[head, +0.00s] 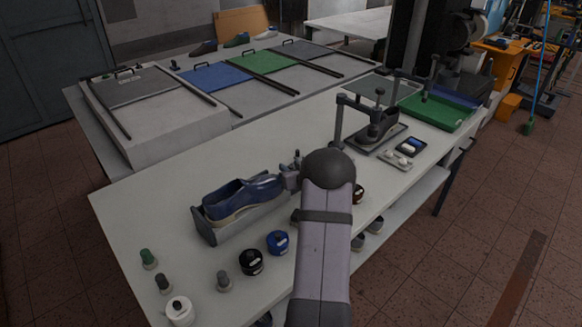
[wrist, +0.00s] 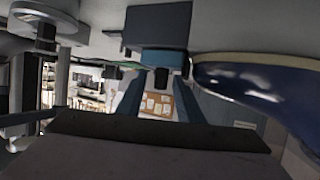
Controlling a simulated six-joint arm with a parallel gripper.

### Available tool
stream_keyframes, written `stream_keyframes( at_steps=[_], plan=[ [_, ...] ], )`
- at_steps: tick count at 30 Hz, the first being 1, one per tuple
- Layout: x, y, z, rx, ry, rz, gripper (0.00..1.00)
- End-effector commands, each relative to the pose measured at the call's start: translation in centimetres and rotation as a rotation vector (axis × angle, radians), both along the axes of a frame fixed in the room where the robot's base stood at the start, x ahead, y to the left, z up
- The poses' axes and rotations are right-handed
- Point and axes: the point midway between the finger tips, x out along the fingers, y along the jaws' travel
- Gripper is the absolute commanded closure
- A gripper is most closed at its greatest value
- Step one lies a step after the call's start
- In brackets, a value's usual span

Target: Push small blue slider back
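A small blue block (wrist: 163,60) shows in the wrist view, attached to a dark block (wrist: 158,25). It looks like the small blue slider, but I cannot be sure. My gripper (wrist: 158,84) points at it with its two fingers apart, and the fingertips are close to its sides. I cannot tell whether they touch it. In the head view my gripper (head: 290,176) is by the toe of a blue shoe (head: 235,195), mostly hidden behind my wrist. The shoe lies in a grey holder (head: 207,229) and also shows in the wrist view (wrist: 245,80).
Black (head: 251,262) and blue (head: 277,242) round pots stand at the front of the white table (head: 125,215). A black press (head: 377,125) and a green tray (head: 440,112) stand to the right. Blue (head: 215,76) and green (head: 263,61) panels lie on the back table.

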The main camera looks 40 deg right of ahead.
Motion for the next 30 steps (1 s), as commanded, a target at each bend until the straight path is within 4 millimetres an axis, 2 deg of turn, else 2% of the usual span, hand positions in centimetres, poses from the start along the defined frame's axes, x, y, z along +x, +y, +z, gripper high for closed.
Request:
stream_keyframes(
  at_steps=[1, 5, 11, 21, 29, 30],
  plan=[
    [0.0, 0.0, 0.0, 0.000, 0.000, 0.000, 0.69],
    [0.0, 0.0, 0.0, 0.000, 0.000, 0.000, 1.00],
    [0.0, -0.2, 0.1, 0.000, 0.000, 0.000, 1.00],
    [0.0, -3.1, 0.1, -0.002, -0.001, 0.000, 1.00],
    [0.0, -3.3, 0.2, -0.003, -0.003, -0.002, 1.00],
    [0.0, -3.3, 0.2, -0.003, -0.003, -0.002, 0.81]
  ],
)
